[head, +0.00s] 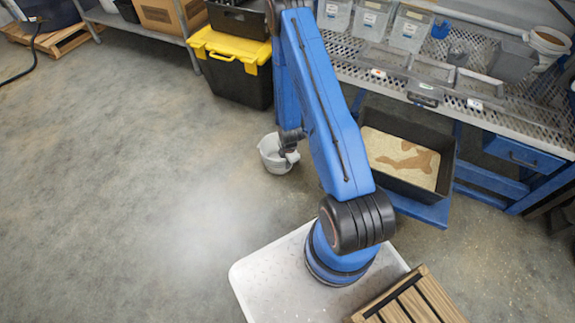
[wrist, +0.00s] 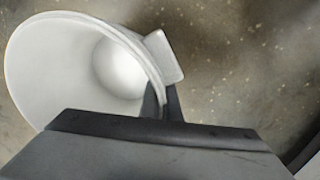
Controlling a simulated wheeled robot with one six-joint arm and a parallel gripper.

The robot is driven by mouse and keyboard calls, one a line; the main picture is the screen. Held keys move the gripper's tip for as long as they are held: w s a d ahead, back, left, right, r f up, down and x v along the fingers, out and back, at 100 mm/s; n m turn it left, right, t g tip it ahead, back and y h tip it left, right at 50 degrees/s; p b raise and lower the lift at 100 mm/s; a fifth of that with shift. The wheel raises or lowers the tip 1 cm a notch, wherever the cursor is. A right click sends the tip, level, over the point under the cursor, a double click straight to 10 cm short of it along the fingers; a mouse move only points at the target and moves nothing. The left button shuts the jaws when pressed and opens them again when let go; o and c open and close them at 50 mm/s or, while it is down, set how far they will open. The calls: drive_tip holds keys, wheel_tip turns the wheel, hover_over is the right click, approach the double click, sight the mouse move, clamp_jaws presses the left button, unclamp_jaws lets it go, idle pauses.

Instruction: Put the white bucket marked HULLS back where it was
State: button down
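A white bucket (head: 270,157) is beside the far side of my arm, low over or on the grey floor; I cannot tell if it touches. In the wrist view the bucket (wrist: 40,65) fills the left side, its open mouth showing a bare white inside. No HULLS marking is readable. My gripper (wrist: 163,92) has its two dark fingers close together at the bucket's rim, one on each side of the wall, beside a white tab (wrist: 165,57). In the head view my gripper (head: 290,154) is small and partly covers the bucket's right side.
A yellow-lidded black tote (head: 238,85) stands behind. Floor at left is clear.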

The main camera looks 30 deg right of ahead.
drive_tip(key=shift+f, duration=0.25)
drive_tip(key=shift+f, duration=0.1)
drive_tip(key=c, duration=2)
unclamp_jaws()
